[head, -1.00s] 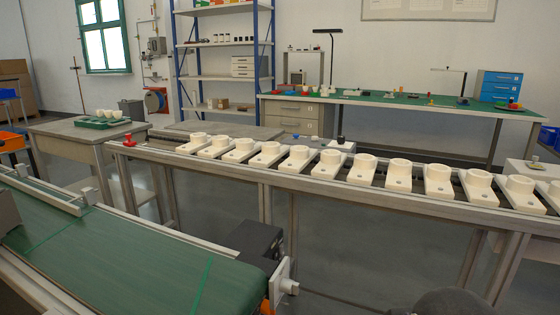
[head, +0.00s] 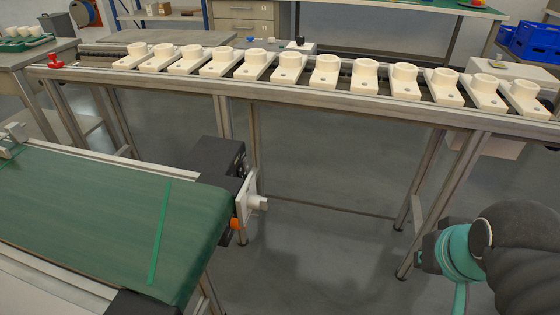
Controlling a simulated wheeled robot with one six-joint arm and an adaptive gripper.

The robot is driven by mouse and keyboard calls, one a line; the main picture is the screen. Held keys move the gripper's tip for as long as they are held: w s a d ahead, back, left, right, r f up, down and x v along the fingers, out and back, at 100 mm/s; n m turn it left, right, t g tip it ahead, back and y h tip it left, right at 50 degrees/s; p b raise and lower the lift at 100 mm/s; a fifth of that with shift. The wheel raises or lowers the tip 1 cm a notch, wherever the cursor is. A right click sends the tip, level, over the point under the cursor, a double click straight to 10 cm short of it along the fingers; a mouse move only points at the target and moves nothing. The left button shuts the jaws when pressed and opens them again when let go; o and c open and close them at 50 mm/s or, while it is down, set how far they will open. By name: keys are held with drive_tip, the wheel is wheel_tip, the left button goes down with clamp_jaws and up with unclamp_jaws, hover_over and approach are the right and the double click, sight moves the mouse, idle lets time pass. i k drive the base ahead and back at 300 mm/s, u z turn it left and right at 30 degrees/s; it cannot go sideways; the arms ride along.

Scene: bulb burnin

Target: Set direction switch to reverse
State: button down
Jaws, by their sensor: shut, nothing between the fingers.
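No direction switch can be made out for certain. The green belt conveyor (head: 110,215) fills the lower left of the head view. Small details on the dark box's right face are too small to read. Part of my arm, dark with a teal joint, shows at the lower right, apart from the conveyor. My gripper's fingers are not in view.
A long metal-framed roller line (head: 300,95) crosses behind, carrying several cream sockets on base plates. A red knob (head: 55,61) stands at its left end. Blue crates (head: 530,42) are at the upper right. Grey floor (head: 310,240) between conveyor and line is clear.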

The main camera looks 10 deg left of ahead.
sight(246, 166)
drive_tip(key=k, duration=1.3)
drive_tip(key=u, duration=1.05)
drive_tip(key=i, duration=0.5)
drive_tip(key=u, duration=0.05)
